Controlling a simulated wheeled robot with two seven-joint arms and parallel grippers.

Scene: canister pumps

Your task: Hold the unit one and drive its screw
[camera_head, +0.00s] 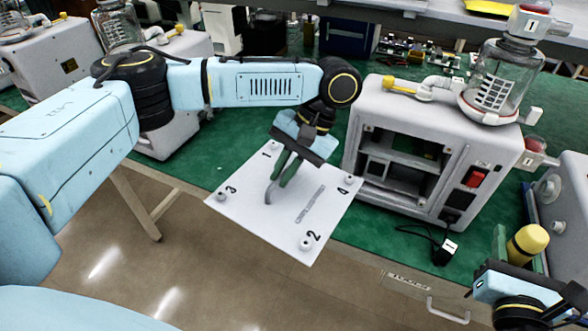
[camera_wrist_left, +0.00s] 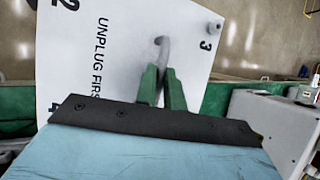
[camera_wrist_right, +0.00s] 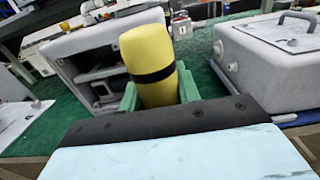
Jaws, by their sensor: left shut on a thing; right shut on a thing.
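Unit one (camera_head: 400,105) stands on the green bench right of centre, marked "1", its front open and its inside showing. It also shows in the right wrist view (camera_wrist_right: 70,45). My left gripper (camera_head: 278,178) is shut on the grey handle of a white panel (camera_head: 235,205). The panel has numbered corners 1 to 4 with screw knobs, and reads "UNPLUG FIRST" in the left wrist view (camera_wrist_left: 75,75). It is held over the bench's front edge, left of unit one. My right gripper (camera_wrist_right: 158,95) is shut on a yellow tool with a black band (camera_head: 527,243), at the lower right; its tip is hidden.
A black plug (camera_head: 445,250) with a cable lies on the bench before unit one. Another unit (camera_head: 572,195) stands close at the right, with a handled panel on top in the right wrist view (camera_wrist_right: 290,38). More units (camera_head: 45,60) stand back left. A blue box (camera_head: 346,38) is behind.

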